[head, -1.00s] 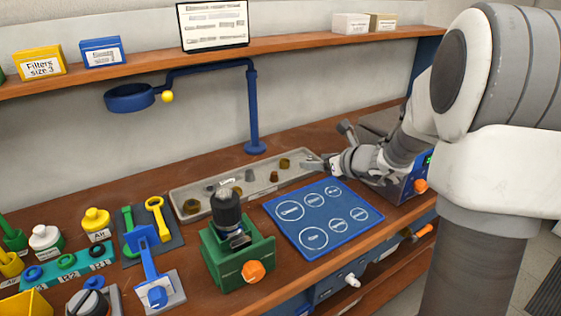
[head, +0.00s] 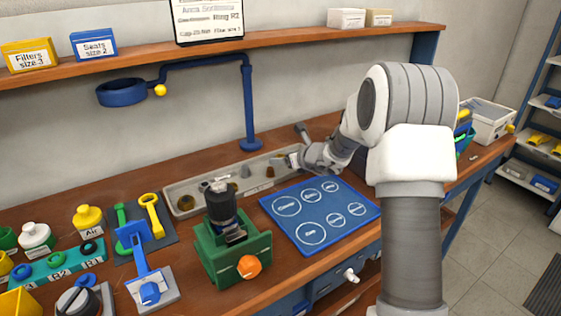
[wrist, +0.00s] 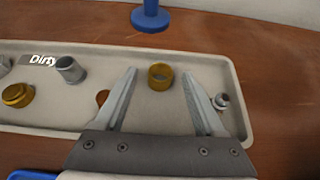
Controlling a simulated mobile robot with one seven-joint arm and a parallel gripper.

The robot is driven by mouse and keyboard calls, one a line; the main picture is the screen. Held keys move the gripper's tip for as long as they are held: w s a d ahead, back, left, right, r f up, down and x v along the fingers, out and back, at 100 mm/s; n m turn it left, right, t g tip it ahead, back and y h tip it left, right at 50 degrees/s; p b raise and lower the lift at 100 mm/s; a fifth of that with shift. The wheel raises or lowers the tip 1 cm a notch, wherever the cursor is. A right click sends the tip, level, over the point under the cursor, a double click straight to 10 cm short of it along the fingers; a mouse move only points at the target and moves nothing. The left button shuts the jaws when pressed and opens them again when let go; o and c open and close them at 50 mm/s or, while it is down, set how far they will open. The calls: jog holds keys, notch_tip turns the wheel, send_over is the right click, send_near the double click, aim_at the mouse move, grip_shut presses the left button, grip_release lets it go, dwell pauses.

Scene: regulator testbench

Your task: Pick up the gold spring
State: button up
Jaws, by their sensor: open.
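A hollow gold cylinder (wrist: 160,76), which looks like the gold spring, stands on the light grey tray (wrist: 205,62) labelled "Dirty". My gripper (wrist: 159,74) is open, with a fingertip to either side of the gold cylinder in the wrist picture. The fingers do not touch it, and I cannot tell their height above the tray. In the head view my gripper (head: 292,161) is over the tray's right end and hides the cylinder there or leaves it too small to tell. A second, wider gold part (wrist: 17,95) lies at the tray's left.
A grey cylinder (wrist: 70,69) and a small metal fitting (wrist: 221,102) also lie in the tray. An orange-brown part (wrist: 102,97) is partly behind my left finger. A blue stand (head: 250,110) rises behind the tray. A blue mat (head: 320,212) and green fixture (head: 233,252) are in front.

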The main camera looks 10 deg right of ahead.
jog(key=shift+w+a+f, duration=0.15)
jog(key=shift+w+f, duration=0.1)
jog(key=shift+w, duration=0.2)
grip_shut()
jog(key=shift+r, duration=0.15)
